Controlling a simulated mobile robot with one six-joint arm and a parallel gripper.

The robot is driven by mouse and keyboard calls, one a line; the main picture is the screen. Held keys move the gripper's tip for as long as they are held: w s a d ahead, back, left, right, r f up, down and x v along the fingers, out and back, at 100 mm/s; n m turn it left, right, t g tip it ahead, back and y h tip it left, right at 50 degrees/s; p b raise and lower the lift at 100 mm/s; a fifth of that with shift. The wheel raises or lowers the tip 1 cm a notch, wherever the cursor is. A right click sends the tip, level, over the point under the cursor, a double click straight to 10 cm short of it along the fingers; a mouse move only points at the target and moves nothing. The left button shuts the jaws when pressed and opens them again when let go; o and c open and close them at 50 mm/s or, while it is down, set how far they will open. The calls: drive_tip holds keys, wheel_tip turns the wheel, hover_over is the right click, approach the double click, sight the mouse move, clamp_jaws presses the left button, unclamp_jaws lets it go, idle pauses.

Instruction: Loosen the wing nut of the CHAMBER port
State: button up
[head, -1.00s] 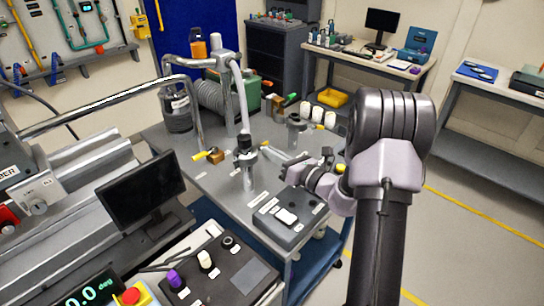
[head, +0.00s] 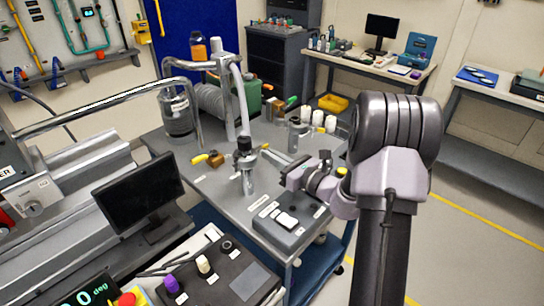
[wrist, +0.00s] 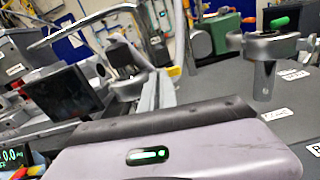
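A port post (head: 245,168) with a dark fitting on top and a grey hose stands in the middle of the grey cart. It also shows in the wrist view (wrist: 128,86), left of centre. I cannot read a CHAMBER label or clearly make out a wing nut. My gripper (head: 303,172) is right of the hosed port, above the cart, apart from both posts.
A dark box with a white switch (head: 287,219) sits on the cart's front right, below my gripper. A monitor (head: 138,194) stands left of the cart. A bent metal pipe (head: 170,80) and a dark canister (head: 177,115) are behind. Yellow-handled tools lie on the cart.

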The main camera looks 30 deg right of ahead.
drive_tip(key=shift+o, duration=0.6)
drive_tip(key=p+v, duration=0.3)
drive_tip(key=v, duration=1.4)
drive_tip(key=shift+s, duration=0.2)
